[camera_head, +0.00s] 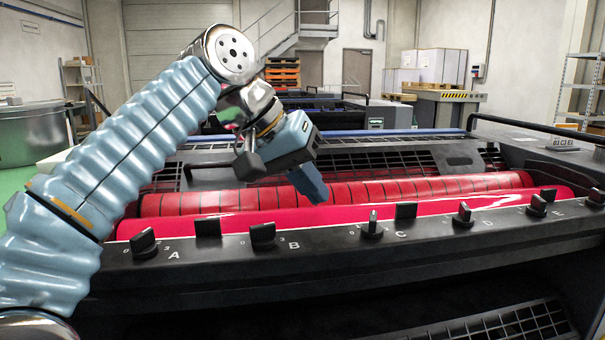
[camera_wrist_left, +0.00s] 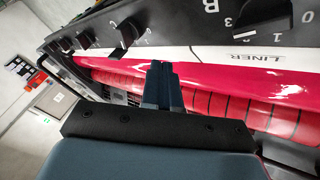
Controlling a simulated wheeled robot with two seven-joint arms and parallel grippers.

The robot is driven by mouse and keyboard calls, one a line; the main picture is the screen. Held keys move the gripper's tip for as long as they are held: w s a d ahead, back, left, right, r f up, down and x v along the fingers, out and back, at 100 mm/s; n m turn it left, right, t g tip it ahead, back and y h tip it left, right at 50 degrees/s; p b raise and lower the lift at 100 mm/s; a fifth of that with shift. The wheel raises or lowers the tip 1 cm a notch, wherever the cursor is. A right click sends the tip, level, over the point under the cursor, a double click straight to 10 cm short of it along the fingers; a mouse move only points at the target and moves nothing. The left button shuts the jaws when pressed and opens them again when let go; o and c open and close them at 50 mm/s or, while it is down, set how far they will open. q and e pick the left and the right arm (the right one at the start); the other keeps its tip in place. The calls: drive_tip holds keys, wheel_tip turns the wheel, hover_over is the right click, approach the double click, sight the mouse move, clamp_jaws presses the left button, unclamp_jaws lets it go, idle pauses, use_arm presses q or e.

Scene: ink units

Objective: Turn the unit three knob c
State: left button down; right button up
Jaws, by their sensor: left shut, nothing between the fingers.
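A black panel rail (camera_head: 330,262) carries a row of black knobs lettered A to E. Knob C (camera_head: 372,226) sits left of its letter, with a narrow pale face turned toward me. It also shows small in the left wrist view (camera_wrist_left: 128,32). My left gripper (camera_head: 318,195) is shut and empty. Its blue-grey fingers hang over the red roller behind the rail, between knobs B and C and apart from both. They show shut in the wrist view (camera_wrist_left: 162,85). My right gripper is not in view. No unit number can be read.
Knob B (camera_head: 262,236) and knob D (camera_head: 463,215) stand either side. A black block (camera_head: 405,211) rises just behind and right of knob C. The red roller (camera_head: 350,193) runs behind the rail. Space above the rail in front of the knobs is free.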

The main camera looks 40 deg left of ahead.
sight(373, 224)
use_arm(q)
drive_tip(key=x, duration=0.4)
drive_tip(key=shift+s+b, duration=0.1)
drive_tip(key=shift+b, duration=0.2)
drive_tip(key=shift+w+d+r+p, duration=0.15)
drive_tip(key=shift+w+d, duration=0.1)
drive_tip(key=shift+d, duration=0.3)
drive_tip(key=shift+w+d+f+p, duration=0.15)
drive_tip(key=shift+w+d, duration=0.15)
drive_tip(key=shift+d, duration=0.3)
drive_tip(key=shift+w+d, duration=0.3)
drive_tip(key=shift+d, duration=0.35)
